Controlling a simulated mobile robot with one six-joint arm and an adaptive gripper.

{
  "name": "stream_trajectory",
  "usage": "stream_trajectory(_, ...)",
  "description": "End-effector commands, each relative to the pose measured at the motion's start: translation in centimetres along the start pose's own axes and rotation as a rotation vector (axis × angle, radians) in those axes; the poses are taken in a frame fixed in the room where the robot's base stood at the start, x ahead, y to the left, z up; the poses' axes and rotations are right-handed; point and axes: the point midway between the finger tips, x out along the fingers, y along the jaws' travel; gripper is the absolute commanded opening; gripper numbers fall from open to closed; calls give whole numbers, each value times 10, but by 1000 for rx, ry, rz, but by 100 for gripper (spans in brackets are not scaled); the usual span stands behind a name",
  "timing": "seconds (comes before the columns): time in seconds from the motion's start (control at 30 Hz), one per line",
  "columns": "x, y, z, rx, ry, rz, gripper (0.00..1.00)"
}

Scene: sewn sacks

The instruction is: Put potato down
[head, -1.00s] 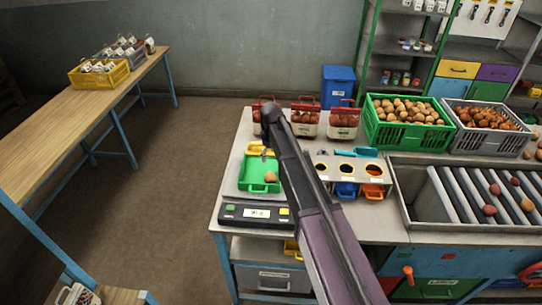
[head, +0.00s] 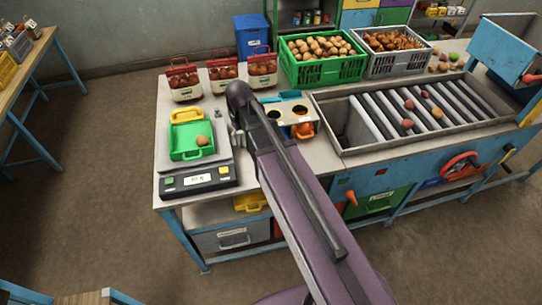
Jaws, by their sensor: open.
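A brown potato (head: 202,140) lies in the green tray (head: 178,153), near its right side. The tray sits on the scale (head: 197,180), which has a display and coloured buttons at its front. My gripper (head: 236,143) points down just right of the tray and scale, apart from the potato. It is open, and I see nothing in it. My own arm hides the part of the table behind it.
Several sacks (head: 222,74) of potatoes stand along the table's back edge. A sorter box with holes (head: 291,108) is right of my arm. Green (head: 325,70) and grey crates are full. A roller conveyor (head: 395,115) carries several potatoes. The floor at left is clear.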

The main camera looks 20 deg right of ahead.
Motion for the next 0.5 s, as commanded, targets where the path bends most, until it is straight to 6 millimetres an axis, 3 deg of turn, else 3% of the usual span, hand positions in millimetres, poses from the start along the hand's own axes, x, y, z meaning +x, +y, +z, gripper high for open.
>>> stream_trajectory(0.03,0,7,35,55,0,0,83)
stream_trajectory(0.2,0,24,94,211,0,0,83)
stream_trajectory(0.33,0,30,118,281,0,0,83)
stream_trajectory(0.5,0,32,126,310,0,0,83)
